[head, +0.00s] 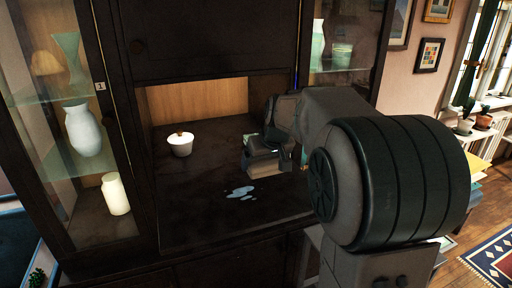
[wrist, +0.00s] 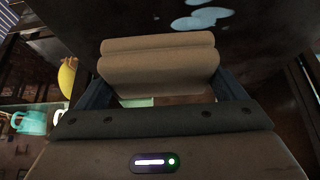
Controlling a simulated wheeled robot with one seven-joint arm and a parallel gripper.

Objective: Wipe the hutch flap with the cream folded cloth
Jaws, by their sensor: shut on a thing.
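The hutch flap (head: 190,225) is a dark, lowered surface in the middle of the cabinet. A pale bluish wet spill (head: 242,192) lies on it near the centre front; it also shows at the top of the wrist view (wrist: 201,19). My gripper (head: 266,152) is over the right part of the flap, right of and behind the spill. It is shut on the cream folded cloth (head: 265,168), which shows as a tan folded block between the fingers in the wrist view (wrist: 158,66). I cannot tell whether the cloth touches the flap.
A white lidded bowl (head: 180,146) stands on the flap at the back left. Glass-doored cabinets flank the flap, with a white vase (head: 83,131) and a cream jar (head: 116,194) at left. The flap's front left is clear.

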